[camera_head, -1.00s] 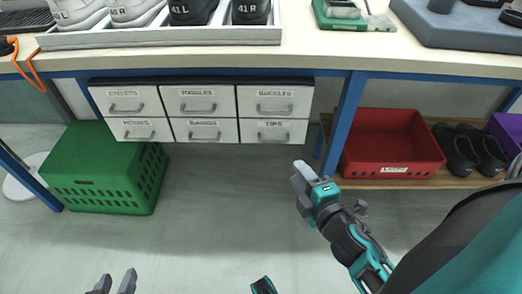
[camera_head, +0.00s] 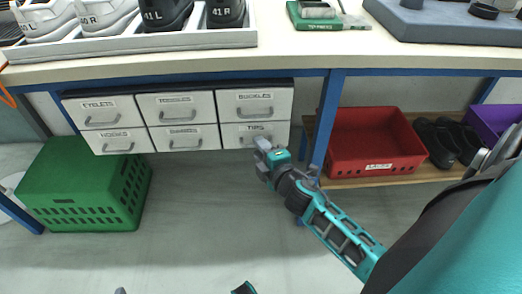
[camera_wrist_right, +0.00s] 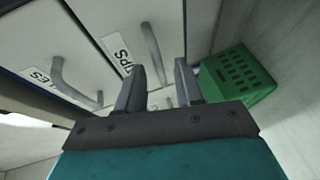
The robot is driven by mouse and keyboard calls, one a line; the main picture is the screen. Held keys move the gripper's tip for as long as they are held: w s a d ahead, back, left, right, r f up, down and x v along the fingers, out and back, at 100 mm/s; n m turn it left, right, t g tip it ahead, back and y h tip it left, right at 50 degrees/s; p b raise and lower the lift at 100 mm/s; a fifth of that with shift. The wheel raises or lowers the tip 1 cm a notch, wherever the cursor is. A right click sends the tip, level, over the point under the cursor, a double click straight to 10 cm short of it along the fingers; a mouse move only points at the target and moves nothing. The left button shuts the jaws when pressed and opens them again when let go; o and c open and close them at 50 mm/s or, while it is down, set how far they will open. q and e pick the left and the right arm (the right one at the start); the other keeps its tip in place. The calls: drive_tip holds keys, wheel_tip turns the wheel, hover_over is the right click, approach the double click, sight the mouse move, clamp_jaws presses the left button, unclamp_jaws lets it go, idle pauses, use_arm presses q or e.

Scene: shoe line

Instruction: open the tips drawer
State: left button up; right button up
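The tips drawer (camera_head: 281,134) is the bottom right drawer of a white block under the bench, with a grey bar handle. Its front is flush with its neighbours, so it is shut. My right gripper (camera_head: 263,143) is at the lower part of this front, partly hiding the handle. In the right wrist view, my right gripper (camera_wrist_right: 160,65) has its fingers apart, and the tips handle (camera_wrist_right: 151,48) shows in line with the gap. I cannot tell whether the handle lies between the fingers. Only a tip of my left gripper (camera_head: 120,291) shows at the bottom edge.
Other labelled drawers, such as buckles (camera_head: 280,101), are shut above and to the left. A blue bench leg (camera_head: 326,122) and a red crate (camera_head: 392,169) stand to the right. A green crate (camera_head: 85,190) is on the floor to the left. The floor between is clear.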

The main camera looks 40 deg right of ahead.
drive_tip(key=shift+w, duration=0.1)
drive_tip(key=shift+c, duration=0.2)
clamp_jaws()
idle(1.3)
